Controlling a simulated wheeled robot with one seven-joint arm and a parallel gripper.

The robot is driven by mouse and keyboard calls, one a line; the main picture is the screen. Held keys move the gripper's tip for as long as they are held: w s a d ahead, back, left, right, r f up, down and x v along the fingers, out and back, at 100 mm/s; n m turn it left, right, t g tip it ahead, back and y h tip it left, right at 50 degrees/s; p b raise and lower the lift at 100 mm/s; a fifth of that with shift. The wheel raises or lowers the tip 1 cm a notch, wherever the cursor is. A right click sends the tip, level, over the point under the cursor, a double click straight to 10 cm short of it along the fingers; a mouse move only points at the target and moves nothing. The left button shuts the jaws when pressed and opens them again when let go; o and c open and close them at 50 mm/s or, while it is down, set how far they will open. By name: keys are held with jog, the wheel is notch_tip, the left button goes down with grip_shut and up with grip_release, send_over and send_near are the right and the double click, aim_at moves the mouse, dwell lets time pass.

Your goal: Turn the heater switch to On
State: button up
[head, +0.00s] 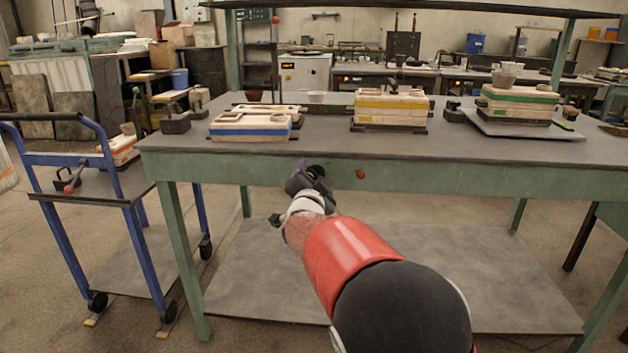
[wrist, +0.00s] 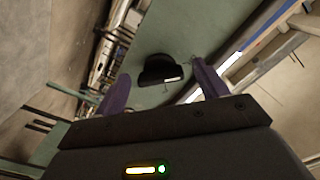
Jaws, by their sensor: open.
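A black rounded fixture (wrist: 158,68) with a small pale mark is on the table's green front rail. It looks like the heater switch, but I cannot read its setting. It also shows in the head view (head: 316,171), partly behind the gripper. My gripper (wrist: 160,80) is open and empty, its purple fingers on either side of the fixture in the wrist view. I cannot tell whether they touch it. In the head view my gripper (head: 307,180) is just in front of the green rail.
A red knob (head: 360,174) is on the rail, right of my gripper. The grey worktable (head: 330,142) carries several stacked mould boxes with blue, yellow and green bands. A blue cart (head: 85,203) stands at the left. A low shelf (head: 450,270) spans below the table.

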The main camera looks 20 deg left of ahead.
jog(key=shift+c, duration=0.4)
jog(key=c, duration=0.9)
jog(key=shift+f+m+b, duration=0.1)
jog(key=shift+m+b, duration=0.3)
jog(key=shift+b, duration=0.1)
jog(key=shift+m+b, duration=6.75)
jog(key=shift+m, duration=1.85)
jog(key=shift+r, duration=0.2)
